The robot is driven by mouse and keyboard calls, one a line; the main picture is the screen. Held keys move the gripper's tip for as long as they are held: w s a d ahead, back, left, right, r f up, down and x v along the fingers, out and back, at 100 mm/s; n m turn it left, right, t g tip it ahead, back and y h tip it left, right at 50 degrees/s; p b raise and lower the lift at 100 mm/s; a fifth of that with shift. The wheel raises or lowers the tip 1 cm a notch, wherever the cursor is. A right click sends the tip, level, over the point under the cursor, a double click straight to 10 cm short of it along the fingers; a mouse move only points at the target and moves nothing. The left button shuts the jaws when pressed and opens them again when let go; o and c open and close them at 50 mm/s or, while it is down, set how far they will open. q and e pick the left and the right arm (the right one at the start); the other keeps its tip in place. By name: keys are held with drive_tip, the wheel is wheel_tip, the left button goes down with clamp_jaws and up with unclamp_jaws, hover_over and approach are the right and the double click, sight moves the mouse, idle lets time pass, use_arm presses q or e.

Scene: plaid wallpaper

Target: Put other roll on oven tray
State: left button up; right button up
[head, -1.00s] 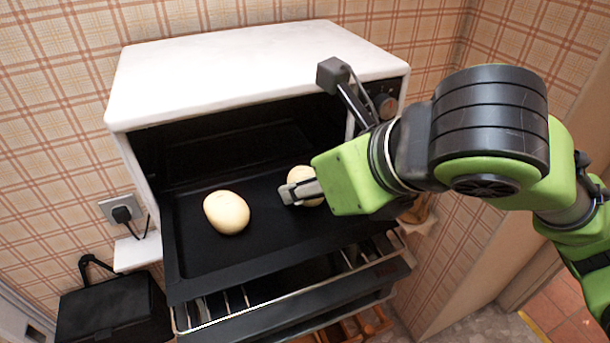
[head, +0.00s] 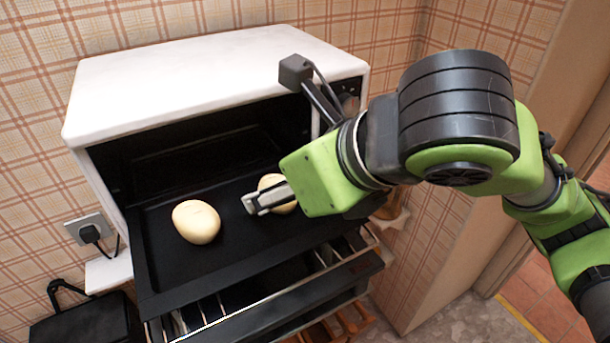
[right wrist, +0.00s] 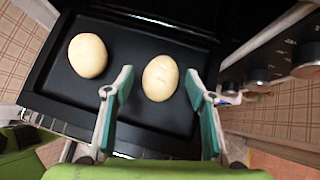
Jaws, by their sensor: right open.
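Two pale rolls lie apart on the black oven tray (head: 172,262), which sticks out of the open white oven (head: 200,85). One roll (head: 196,222) is on the left side of the tray; it also shows in the right wrist view (right wrist: 88,55). The other roll (head: 275,184) is at the right, partly hidden by my right gripper (head: 265,201) in the head view. In the right wrist view, this roll (right wrist: 160,78) rests on the tray between and just ahead of the open fingers (right wrist: 160,88). My left gripper is out of view.
A lower black drawer or door (head: 290,305) with a wire rack juts out below the tray. Oven knobs (right wrist: 257,78) are close on the right of my right gripper. A plug and socket (head: 88,231) are on the wall at left, above a black box (head: 85,322).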

drive_tip(key=b+v, duration=0.3)
drive_tip(key=v, duration=0.6)
drive_tip(key=shift+s+d+r, duration=0.15)
drive_tip(key=shift+d, duration=0.05)
drive_tip(key=shift+s+d+r, duration=0.3)
drive_tip(key=shift+d+r, duration=0.05)
drive_tip(key=shift+r, duration=0.2)
